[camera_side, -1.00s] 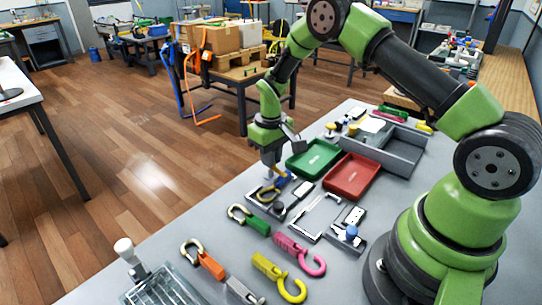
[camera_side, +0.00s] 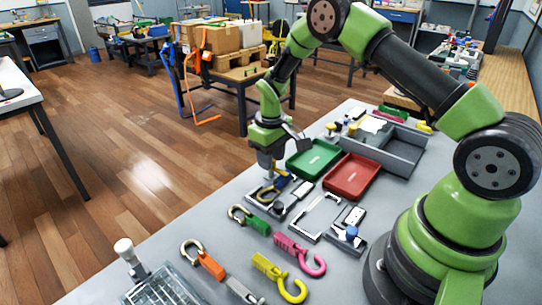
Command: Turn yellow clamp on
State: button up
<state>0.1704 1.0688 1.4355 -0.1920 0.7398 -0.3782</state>
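My gripper (camera_side: 268,175) points down over the blue-handled hook (camera_side: 283,181) at the left part of the grey table. Its fingertips are small and partly hidden, so I cannot tell whether they are open or touch the hook. A small fixture with a yellowish knob (camera_side: 331,127) stands at the back, left of the grey divided tray; it may be the yellow clamp, but its lever position is too small to read. A yellow hook (camera_side: 278,277) lies at the front of the table, clear of my gripper.
Close to my gripper stands a fixture with a dark knob (camera_side: 279,208). A blue-knobbed fixture (camera_side: 351,232) is to its right. A green tray (camera_side: 313,158), a red tray (camera_side: 352,177) and a grey divided tray (camera_side: 402,150) lie behind. Green, orange and pink hooks lie in front.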

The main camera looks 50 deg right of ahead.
notch_tip(320, 180, up, 10)
dwell(0.6)
jog(key=s+a+r+m+t, duration=0.1)
jog(key=s+a+r+t, duration=0.2)
jog(key=r, duration=0.6)
jog(key=s+a+r+m+t+y, duration=0.1)
jog(key=s+a+r+t, duration=0.1)
jog(key=s, duration=0.8)
jog(key=s+a+r+m+t+y, duration=0.1)
jog(key=s+a+r, duration=0.3)
jog(key=s, duration=0.6)
notch_tip(320, 180, up, 2)
jog(key=shift+r+m+t, duration=0.15)
jog(key=shift+m+t, duration=0.45)
jog(key=shift+c, duration=0.4)
